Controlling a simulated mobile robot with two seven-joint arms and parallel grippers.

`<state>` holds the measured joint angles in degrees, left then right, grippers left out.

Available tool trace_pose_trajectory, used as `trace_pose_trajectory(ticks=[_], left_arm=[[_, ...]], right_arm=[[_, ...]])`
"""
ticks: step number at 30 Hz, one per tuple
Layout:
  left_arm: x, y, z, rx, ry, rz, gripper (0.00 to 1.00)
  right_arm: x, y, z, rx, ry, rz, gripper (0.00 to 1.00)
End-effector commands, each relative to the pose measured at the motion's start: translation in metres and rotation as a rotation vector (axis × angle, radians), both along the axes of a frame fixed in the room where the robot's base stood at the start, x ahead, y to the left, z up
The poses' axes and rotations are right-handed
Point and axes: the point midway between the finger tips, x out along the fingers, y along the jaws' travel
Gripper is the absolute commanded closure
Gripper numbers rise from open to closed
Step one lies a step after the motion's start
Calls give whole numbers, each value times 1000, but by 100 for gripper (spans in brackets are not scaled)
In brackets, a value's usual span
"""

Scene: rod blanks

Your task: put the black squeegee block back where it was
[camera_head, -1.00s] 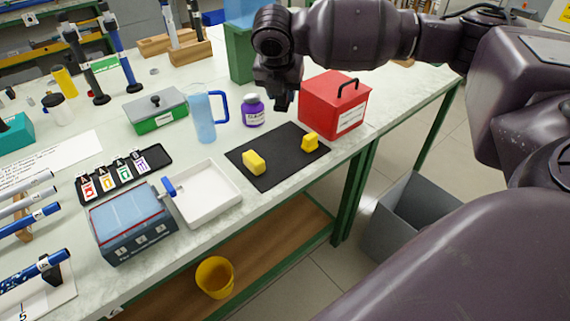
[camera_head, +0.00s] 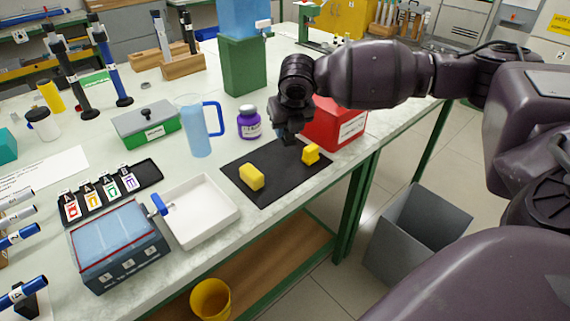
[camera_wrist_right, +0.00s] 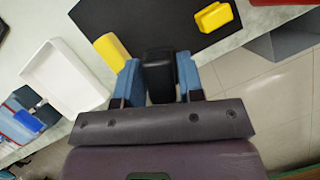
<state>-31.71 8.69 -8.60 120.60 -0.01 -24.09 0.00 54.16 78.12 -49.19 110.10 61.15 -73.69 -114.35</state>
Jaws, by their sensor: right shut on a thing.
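The black squeegee block (camera_wrist_right: 159,76) is between the two blue fingers of my right gripper (camera_wrist_right: 158,80) in the right wrist view, and the fingers are shut on it. In the head view my right gripper (camera_head: 288,136) hangs over the back edge of the black mat (camera_head: 268,192); the dark block there is hard to tell from the gripper. Two yellow blocks lie on the mat, one at the left (camera_head: 251,177) and one at the right (camera_head: 311,154). Both also show in the right wrist view. My left gripper is not in view.
A red case (camera_head: 345,128) stands behind the mat, partly hidden by my right arm. A white tray (camera_head: 205,212) lies left of the mat. The mat's front is bare.

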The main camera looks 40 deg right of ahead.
Motion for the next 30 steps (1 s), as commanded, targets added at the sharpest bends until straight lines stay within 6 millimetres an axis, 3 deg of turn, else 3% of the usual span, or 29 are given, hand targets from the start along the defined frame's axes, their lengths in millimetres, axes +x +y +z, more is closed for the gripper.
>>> trace_pose_trajectory(ticks=[1,6,16,25,30], left_arm=[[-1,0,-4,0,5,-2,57],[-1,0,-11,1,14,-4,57],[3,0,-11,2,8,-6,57],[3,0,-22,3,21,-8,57],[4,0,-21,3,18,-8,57]], right_arm=[[0,0,-17,0,8,0,87],[0,0,-45,1,5,-1,87],[0,0,-65,1,1,-1,87],[-1,0,-111,0,5,-3,87],[0,-1,-113,-1,-2,-2,87]])
